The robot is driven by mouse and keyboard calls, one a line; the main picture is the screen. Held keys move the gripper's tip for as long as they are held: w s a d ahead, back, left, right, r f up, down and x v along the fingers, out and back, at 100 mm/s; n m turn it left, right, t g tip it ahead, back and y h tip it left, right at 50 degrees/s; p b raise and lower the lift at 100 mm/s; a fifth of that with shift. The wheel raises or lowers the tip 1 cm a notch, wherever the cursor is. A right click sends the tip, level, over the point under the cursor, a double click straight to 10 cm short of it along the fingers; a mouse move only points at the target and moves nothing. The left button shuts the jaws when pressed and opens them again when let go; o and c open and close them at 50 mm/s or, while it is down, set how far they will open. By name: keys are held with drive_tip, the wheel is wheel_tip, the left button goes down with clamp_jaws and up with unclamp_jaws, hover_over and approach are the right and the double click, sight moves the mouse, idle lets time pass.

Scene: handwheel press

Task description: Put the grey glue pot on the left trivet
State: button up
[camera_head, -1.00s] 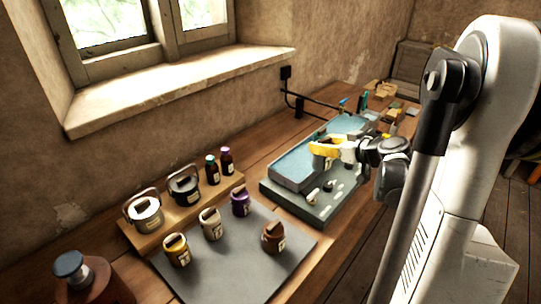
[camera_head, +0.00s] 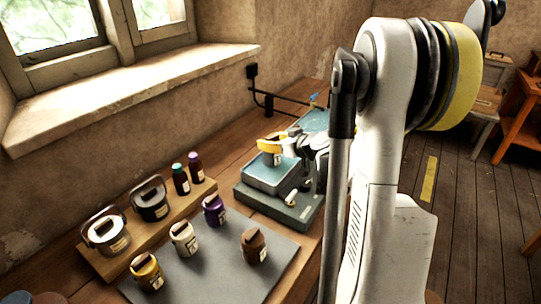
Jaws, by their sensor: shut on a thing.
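My gripper (camera_head: 273,146), with yellow fingers, is shut on a small pale greyish pot (camera_head: 278,160), mostly hidden by the fingers. I cannot be sure of its colour or label. The gripper and pot are over the blue-topped block of a low grey-green bench device (camera_head: 281,210). I cannot tell whether the pot touches that surface. No trivet can be made out clearly, and my arm hides part of the device and bench behind it.
Yellow (camera_head: 146,272), cream (camera_head: 184,239), purple (camera_head: 214,211) and brown (camera_head: 254,246) pots stand on a grey mat (camera_head: 207,275). A wooden board (camera_head: 100,265) holds two handled pots and two dark bottles.

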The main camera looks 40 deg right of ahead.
wheel_tip(320, 180, down, 4)
drive_tip(key=shift+w+f+b, duration=0.15)
drive_tip(key=shift+b, duration=0.85)
drive_tip(key=o, duration=1)
drive_tip(key=shift+f, duration=0.1)
drive_tip(key=o, duration=0.4)
drive_tip(key=shift+r, duration=0.2)
